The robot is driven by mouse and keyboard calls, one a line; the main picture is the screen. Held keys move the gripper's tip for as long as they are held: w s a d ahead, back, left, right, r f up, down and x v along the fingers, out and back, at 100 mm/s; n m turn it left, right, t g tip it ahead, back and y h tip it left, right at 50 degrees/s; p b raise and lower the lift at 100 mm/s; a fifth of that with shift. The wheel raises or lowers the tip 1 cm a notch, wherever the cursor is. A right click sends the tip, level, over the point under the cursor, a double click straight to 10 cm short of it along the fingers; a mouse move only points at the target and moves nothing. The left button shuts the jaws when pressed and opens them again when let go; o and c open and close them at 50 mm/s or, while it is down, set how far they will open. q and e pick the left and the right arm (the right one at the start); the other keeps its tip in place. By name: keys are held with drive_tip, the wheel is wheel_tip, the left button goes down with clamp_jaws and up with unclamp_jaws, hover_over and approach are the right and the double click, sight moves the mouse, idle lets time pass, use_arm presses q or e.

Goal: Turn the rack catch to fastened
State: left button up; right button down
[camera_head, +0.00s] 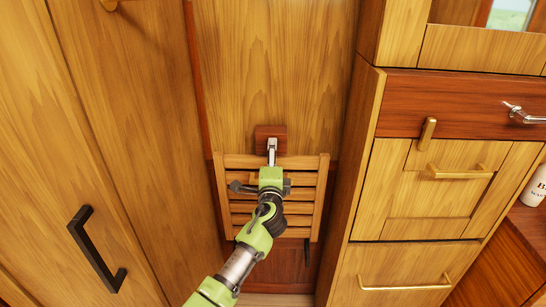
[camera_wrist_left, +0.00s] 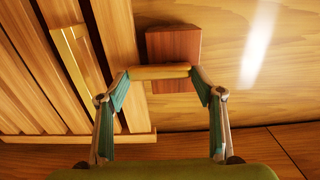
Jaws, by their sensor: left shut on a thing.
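The slatted wooden rack (camera_head: 318,190) stands against the panelled wall in the head view. A reddish-brown block (camera_head: 262,131) sits on the wall at its top edge; the block also shows in the left wrist view (camera_wrist_left: 173,44). The rack catch (camera_wrist_left: 160,72), a small light wooden bar, lies in front of the block. My left gripper (camera_head: 272,150) covers the catch in the head view. In the left wrist view its fingertips (camera_wrist_left: 159,74) are shut on the bar's two ends. How the catch sits on its pivot is hidden. My right gripper is out of view.
A tall cupboard with a black handle (camera_head: 88,250) stands left of the rack. A drawer cabinet with brass handles (camera_head: 460,173) stands close on the right. A white bottle (camera_head: 535,187) is at the far right. The wall above the block is clear.

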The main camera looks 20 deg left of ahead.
use_arm(q)
drive_tip(key=shift+a+r, duration=0.1)
drive_tip(key=shift+r, duration=0.1)
idle(0.3)
drive_tip(key=o, duration=1.1)
drive_tip(key=shift+w+f, duration=0.1)
drive_tip(key=shift+f, duration=0.05)
drive_tip(key=v, duration=1.2)
